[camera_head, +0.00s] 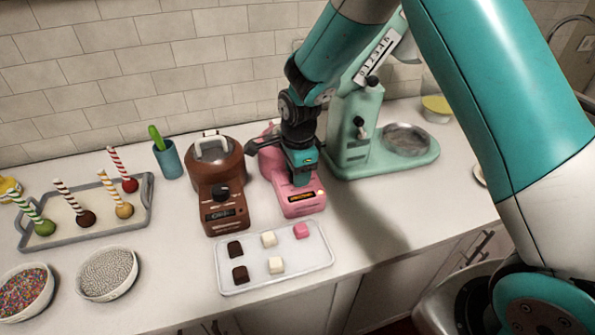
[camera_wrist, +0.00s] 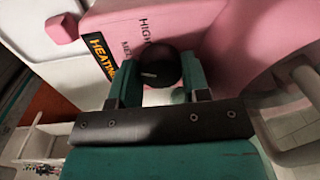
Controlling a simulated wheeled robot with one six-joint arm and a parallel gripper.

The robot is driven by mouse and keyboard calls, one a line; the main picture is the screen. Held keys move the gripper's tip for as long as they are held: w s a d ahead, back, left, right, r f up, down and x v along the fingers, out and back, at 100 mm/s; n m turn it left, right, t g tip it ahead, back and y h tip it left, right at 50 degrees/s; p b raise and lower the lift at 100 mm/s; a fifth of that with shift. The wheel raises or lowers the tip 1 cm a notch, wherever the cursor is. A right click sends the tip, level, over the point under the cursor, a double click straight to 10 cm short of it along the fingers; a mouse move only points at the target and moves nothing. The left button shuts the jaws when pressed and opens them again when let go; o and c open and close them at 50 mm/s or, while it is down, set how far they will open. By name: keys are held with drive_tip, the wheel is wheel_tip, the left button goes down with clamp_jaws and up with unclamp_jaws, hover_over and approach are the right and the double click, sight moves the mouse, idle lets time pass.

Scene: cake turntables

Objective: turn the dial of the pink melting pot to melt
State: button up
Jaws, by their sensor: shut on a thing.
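The pink melting pot (camera_head: 303,207) stands on the counter right of the brown one; my arm hides much of it. In the wrist view its pink front (camera_wrist: 110,22) shows a display (camera_wrist: 101,47) reading HEATING, the label HIGH and a partly hidden label starting "ME". The black dial (camera_wrist: 163,66) has a short white mark pointing left in that view, roughly toward the partly hidden label. My gripper (camera_head: 302,180) is over the pot's front. In the wrist view its fingers (camera_wrist: 158,78) are shut on the dial, one on each side.
A brown melting pot (camera_head: 224,190) stands close on the left. A mint-green stand mixer (camera_head: 372,160) is on the right. A tray (camera_head: 234,286) of brown, white and pink blocks lies in front, with a pink block (camera_wrist: 62,28) also in the wrist view. Cake pops stand farther left.

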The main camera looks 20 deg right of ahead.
drive_tip(key=shift+m, duration=0.3)
drive_tip(key=o, duration=0.9)
drive_tip(key=shift+r, duration=0.2)
drive_tip(key=r+p, duration=0.4)
drive_tip(key=r, duration=0.1)
drive_tip(key=r+p, duration=0.2)
drive_tip(key=shift+s+r, duration=0.3)
drive_tip(key=shift+r, duration=0.1)
